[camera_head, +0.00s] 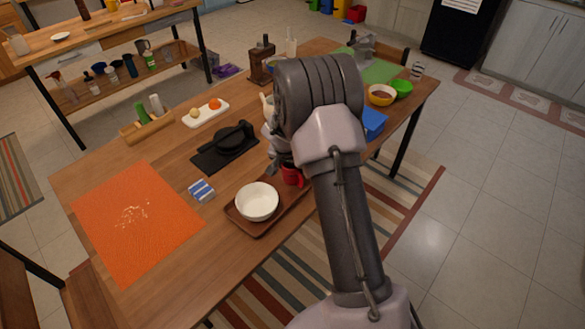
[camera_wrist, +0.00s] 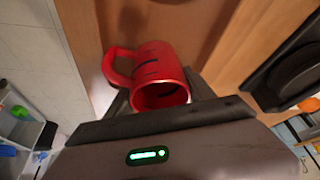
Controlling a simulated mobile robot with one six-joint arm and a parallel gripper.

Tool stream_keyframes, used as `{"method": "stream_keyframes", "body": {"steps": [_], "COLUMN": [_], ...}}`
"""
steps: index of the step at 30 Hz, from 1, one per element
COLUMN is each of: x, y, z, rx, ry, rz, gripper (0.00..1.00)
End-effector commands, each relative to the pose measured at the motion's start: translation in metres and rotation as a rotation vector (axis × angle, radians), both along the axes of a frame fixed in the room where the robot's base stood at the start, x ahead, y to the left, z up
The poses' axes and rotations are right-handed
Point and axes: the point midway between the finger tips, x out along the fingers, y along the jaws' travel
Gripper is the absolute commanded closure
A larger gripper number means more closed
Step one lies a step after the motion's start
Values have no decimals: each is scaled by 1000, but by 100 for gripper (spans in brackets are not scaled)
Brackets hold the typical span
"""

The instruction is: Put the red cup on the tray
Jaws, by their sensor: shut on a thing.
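The red cup (camera_head: 292,176) is between the fingers of my gripper (camera_head: 284,162), which is shut on it. My arm partly hides the cup in the head view. In the wrist view the red cup (camera_wrist: 150,68) shows its handle at the left and its open mouth facing the camera, with a gripper finger on each side. The brown wooden tray (camera_head: 246,226) lies near the table's front edge. The cup is at the tray's far right end; I cannot tell whether it touches the tray.
A white bowl (camera_head: 257,202) stands on the left part of the tray. A blue-and-white striped item (camera_head: 201,190) lies left of the tray, and a black press-like object (camera_head: 228,146) stands behind. An orange mat (camera_head: 136,222) covers the table's left end.

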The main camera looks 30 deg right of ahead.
Motion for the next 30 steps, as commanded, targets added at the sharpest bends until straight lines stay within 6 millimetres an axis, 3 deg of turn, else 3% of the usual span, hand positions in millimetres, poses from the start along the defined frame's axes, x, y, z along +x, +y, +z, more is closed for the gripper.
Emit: {"method": "stream_keyframes", "body": {"steps": [5,6,9,17,20,30], "x": [0,0,0,0,-1,-25], "y": [0,0,0,0,1,26], "z": [-4,-3,-3,-2,7,92], "rx": [0,0,0,0,0,0], "ry": [0,1,1,1,0,-1], "rz": [0,1,1,1,0,1], "gripper": [90,32,16,16,16,16]}}
